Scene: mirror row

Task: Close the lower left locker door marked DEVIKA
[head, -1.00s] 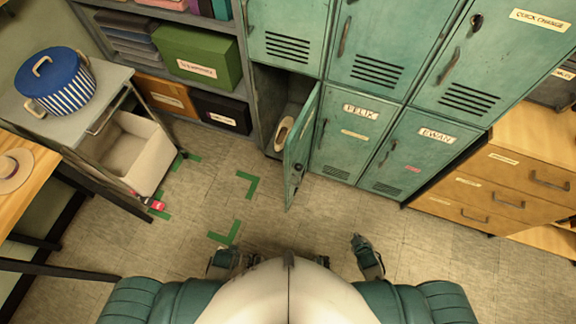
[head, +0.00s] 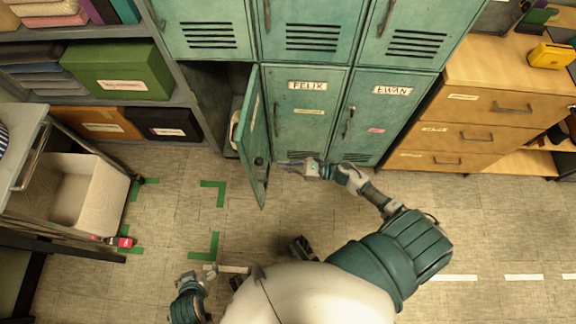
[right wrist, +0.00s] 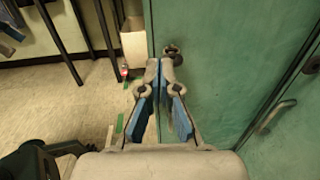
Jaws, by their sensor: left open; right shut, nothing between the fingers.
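The lower left locker door (head: 254,140) stands open, swung out toward me, its outer face turned right; no name on it is readable from here. Its locker (head: 212,95) is open to the left of it, with a pale object partly showing inside. My right gripper (head: 284,163) is shut and empty, on the outer-face side near the door's free edge. In the right wrist view, its fingertips (right wrist: 164,62) lie in front of the green door (right wrist: 215,90), close to a dark round lock (right wrist: 172,50); contact is unclear. My left gripper (head: 211,270) is low over the floor, open, away from the door.
The closed FELIX (head: 305,125) and EWAN (head: 375,130) doors are right of the open one. Wooden drawers (head: 480,110) stand further right. A shelf with boxes (head: 120,70) and a cart with a white bin (head: 75,195) are left. Green marks (head: 215,190) lie on clear floor.

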